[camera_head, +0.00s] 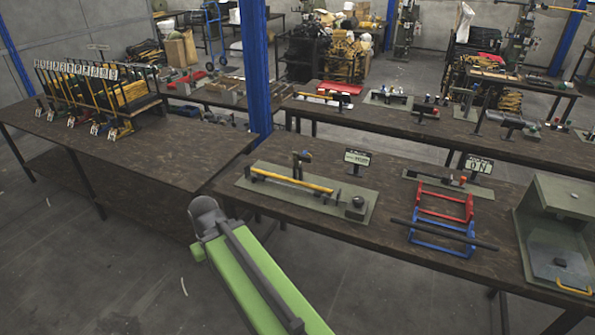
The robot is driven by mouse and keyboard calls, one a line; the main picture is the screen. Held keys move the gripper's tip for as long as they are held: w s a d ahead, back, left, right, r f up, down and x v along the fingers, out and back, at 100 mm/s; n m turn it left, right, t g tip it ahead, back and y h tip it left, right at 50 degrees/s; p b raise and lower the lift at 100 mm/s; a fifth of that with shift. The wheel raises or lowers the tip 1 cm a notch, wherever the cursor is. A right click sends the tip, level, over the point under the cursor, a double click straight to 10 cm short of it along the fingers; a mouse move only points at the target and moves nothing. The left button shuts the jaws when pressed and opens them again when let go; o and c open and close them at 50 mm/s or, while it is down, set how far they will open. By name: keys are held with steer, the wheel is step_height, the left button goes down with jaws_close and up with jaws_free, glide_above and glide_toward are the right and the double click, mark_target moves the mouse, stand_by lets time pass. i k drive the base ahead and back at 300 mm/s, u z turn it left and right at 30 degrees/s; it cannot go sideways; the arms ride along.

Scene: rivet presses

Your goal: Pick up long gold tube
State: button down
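The tube is apart from my arm. My green arm link (262,282) rises from the bottom edge and ends at a grey joint left of the fixture, in front of the table. My gripper does not show, so I cannot see its fingers or whether it holds anything.
Red (445,201) and blue (442,237) stands sit right of the fixture, with a dark rod (443,234) across the blue one. A green press (562,225) is at far right. A rack (105,85) stands on the left table. A blue column (256,70) rises behind.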

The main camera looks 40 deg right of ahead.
mark_target(315, 187)
steer(key=z, duration=0.7)
steer(key=i, duration=1.35)
steer(key=u, duration=0.15)
steer(key=k, duration=1.35)
steer(key=u, duration=0.95)
steer(key=i, duration=2)
steer(key=z, duration=0.15)
